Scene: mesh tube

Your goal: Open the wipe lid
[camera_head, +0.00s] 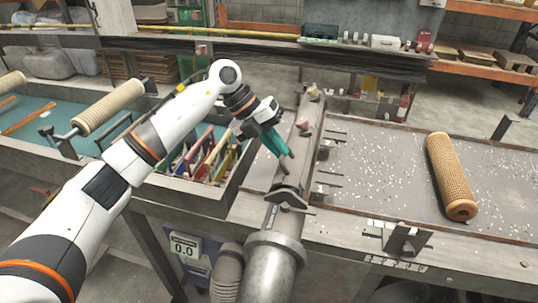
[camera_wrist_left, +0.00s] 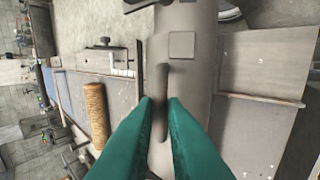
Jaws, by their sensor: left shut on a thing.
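A grey metal cylinder with a lid (camera_head: 310,148) runs along the middle of the bench in the head view, and its curved grey surface (camera_wrist_left: 191,75) fills the middle of the left wrist view. A dark narrow handle (camera_wrist_left: 162,76) stands on that surface. My left gripper (camera_head: 289,156), with teal fingers, is over the cylinder. In the left wrist view its fingertips (camera_wrist_left: 160,102) are on either side of the handle and shut on it. The lid appears closed, though its seam is hard to make out. My right gripper is not in view.
A tan mesh tube (camera_head: 449,178) lies on the bench at right, among white scraps. A tray of colored tools (camera_head: 207,160) is left of the cylinder. A clamp (camera_head: 405,238) stands at the front edge. A beige roller (camera_head: 108,108) is farther left.

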